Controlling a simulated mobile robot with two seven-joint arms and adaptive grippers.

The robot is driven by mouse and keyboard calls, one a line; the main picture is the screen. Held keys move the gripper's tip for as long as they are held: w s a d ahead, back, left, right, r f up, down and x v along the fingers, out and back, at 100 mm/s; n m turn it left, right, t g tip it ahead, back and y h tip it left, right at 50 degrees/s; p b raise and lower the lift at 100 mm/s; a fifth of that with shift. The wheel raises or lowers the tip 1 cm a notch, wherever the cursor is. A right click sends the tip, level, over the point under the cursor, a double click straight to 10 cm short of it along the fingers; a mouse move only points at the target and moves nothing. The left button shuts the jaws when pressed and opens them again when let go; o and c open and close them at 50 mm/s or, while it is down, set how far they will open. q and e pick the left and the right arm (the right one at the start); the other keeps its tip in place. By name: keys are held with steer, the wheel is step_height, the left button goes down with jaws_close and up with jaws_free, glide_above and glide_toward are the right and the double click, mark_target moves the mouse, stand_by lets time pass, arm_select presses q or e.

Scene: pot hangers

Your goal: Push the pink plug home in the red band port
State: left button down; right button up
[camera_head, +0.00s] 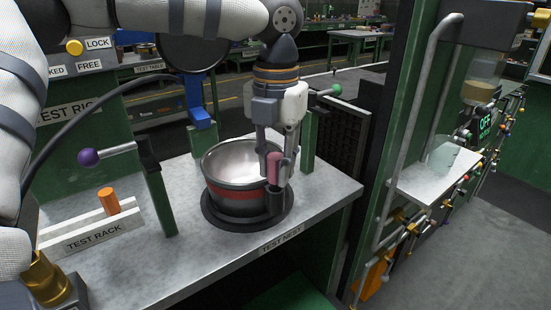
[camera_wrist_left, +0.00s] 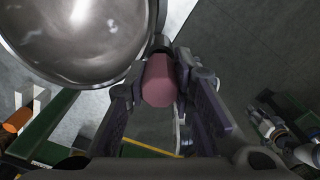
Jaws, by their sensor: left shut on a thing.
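The pink plug (camera_head: 273,166) stands upright between the fingers of my left gripper (camera_head: 276,176), which is shut on it. It also shows in the left wrist view (camera_wrist_left: 158,82), held between both fingers (camera_wrist_left: 157,88). The steel pot (camera_head: 236,165) has a red band (camera_head: 229,193) round its side and sits in the round black nest. How far the plug is in the port is hidden by the fingers.
A test rack (camera_head: 95,237) with an orange plug (camera_head: 109,201) is at left. The bench front (camera_head: 215,262) is clear.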

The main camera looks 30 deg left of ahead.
arm_select(q)
steer(key=shift+f, duration=0.65)
steer(key=c, duration=1.3)
jaws_free()
step_height(320, 180, up, 12)
steer(key=shift+r, duration=0.1)
